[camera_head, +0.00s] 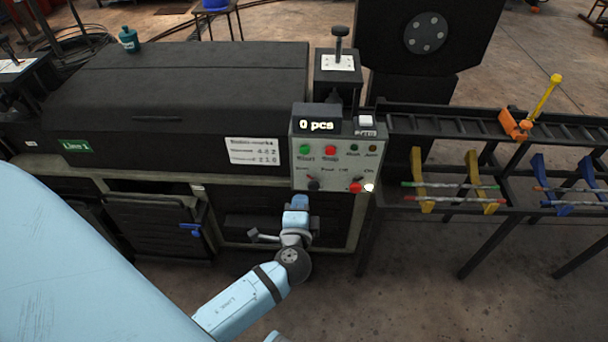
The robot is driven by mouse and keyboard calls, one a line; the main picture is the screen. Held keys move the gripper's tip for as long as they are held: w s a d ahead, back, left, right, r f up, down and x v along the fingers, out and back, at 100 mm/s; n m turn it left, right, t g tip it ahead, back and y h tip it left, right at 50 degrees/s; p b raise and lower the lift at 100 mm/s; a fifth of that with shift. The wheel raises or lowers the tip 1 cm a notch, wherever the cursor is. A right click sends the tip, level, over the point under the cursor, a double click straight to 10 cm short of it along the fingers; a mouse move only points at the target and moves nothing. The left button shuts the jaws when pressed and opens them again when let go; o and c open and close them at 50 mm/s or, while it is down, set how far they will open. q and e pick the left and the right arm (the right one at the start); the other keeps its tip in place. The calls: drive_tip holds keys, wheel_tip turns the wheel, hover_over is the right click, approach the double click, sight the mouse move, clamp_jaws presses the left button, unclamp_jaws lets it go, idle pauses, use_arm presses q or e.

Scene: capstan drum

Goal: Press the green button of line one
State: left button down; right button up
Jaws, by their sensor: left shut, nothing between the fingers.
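The grey control panel (297,168) is on the front of the black machine with the green "Line 1" sign (77,146). Its green button (305,149), labelled "Start", sits at the upper left of the panel, left of the red button (330,149). The display (317,124) above reads "0 pcs". My left gripper (299,200) is shut and empty. In the picture it is just below the panel's lower edge, under the green button. Whether it touches the panel cannot be told. The green button is in full view. My right gripper is not in view.
A black lever knob (313,184) and a red knob (356,187) sit on the panel's lower part. A roller conveyor (455,124) with yellow and blue brackets stands to the right. Floor at the lower right is clear.

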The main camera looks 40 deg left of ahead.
sight(304, 152)
use_arm(q)
drive_tip(key=shift+w+a+r+y, duration=0.15)
drive_tip(key=shift+w+r+y, duration=0.25)
drive_tip(key=shift+y, duration=0.3)
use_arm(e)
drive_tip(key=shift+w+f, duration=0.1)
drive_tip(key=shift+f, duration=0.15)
use_arm(q)
drive_tip(key=x, duration=1.3)
drive_tip(key=shift+w+r+p, duration=0.15)
drive_tip(key=shift+w+p, duration=0.05)
drive_tip(key=shift+p, duration=0.15)
drive_tip(key=shift+w+a, duration=0.15)
drive_tip(key=shift+w, duration=0.1)
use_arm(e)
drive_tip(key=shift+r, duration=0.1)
